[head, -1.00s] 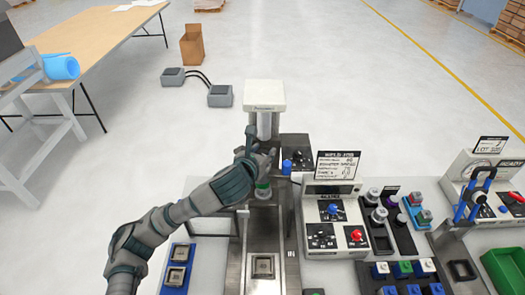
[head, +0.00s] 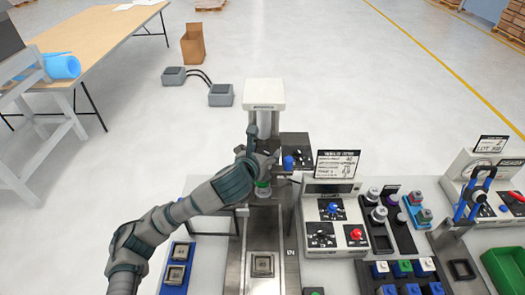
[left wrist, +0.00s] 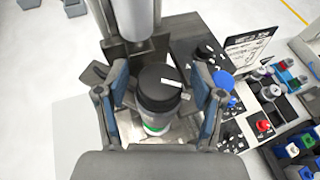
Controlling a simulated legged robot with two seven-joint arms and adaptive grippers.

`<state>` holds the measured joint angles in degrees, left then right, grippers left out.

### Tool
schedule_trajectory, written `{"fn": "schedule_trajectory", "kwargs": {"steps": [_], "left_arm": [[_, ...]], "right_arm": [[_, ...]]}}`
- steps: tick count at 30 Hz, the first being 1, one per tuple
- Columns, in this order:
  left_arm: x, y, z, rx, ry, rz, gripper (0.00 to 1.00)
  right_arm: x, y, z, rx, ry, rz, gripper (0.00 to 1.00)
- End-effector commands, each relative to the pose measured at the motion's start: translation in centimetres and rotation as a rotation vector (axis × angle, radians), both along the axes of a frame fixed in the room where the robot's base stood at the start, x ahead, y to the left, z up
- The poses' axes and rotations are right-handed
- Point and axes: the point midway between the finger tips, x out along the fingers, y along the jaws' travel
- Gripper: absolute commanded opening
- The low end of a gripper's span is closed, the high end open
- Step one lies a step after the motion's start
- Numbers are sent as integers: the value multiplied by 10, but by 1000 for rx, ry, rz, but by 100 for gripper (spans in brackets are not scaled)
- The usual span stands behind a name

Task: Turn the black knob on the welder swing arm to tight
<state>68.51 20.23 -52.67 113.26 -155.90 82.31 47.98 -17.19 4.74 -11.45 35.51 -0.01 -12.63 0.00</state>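The black knob (left wrist: 163,86), with a white mark on its top, sits on the swing arm below the white welder column (head: 264,97). A green ring (head: 263,188) shows beneath it. My left gripper (head: 262,160) is over the knob and hides most of it in the head view. In the left wrist view, the fingers stand open on either side of the knob, with a gap on both sides. The knob stands upright between them. My right gripper is not in view.
A blue knob (head: 288,162) on a dark box stands close to the right of the gripper. A white control box (head: 333,215) with a sign is right of that. A metal fixture holding a square part (head: 262,264) lies in front. A blue tray (head: 174,290) is at left.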

Motion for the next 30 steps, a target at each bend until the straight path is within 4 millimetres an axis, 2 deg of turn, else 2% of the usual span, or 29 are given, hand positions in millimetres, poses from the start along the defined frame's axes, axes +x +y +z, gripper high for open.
{"fn": "schedule_trajectory", "kwargs": {"steps": [7,10,21,25,30], "left_arm": [[0,1,2,-2,-4,2,68],[-8,4,6,-1,-5,2,68],[-76,28,35,-1,-5,0,68],[-92,34,43,-1,-4,1,68],[-102,37,46,0,-1,1,68]], "right_arm": [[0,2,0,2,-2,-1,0],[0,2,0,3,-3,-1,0],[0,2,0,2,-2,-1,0],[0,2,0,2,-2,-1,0],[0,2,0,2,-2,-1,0]]}}
